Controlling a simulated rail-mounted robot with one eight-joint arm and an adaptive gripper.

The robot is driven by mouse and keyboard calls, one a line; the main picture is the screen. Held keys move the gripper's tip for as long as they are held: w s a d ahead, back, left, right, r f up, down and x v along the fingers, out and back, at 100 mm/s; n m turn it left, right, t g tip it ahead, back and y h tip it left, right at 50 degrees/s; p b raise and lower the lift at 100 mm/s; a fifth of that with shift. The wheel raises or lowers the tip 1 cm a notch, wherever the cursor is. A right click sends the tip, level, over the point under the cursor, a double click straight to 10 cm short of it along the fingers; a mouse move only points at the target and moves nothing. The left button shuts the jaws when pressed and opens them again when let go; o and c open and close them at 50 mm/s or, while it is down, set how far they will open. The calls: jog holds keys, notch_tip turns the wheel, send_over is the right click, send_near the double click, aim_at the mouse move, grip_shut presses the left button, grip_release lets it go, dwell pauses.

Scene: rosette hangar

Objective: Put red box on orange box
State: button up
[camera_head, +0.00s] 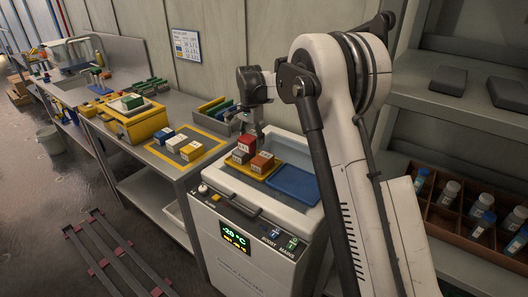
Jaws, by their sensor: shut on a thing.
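My gripper (250,134) hangs over the open white chest unit and is shut on a red box (245,143). The fingers are small in this view and partly hidden. An orange box (263,162) with a pale label stands on a yellow tray (259,175) inside the unit, just below and to the right of the held red box. I cannot tell whether the red box touches the boxes below.
A blue tray (294,182) lies empty at the right in the unit. Shelves with bottles (452,190) stand at right.

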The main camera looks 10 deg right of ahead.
send_over(263, 157)
notch_tip(263, 157, down, 3)
jog(key=shift+s+a+f, duration=0.1)
jog(key=shift+f+p, duration=0.5)
jog(key=shift+f, duration=1.45)
jog(key=shift+f, duration=0.1)
jog(key=shift+f, duration=0.15)
jog(key=o, duration=1.3)
jog(key=shift+c, duration=0.2)
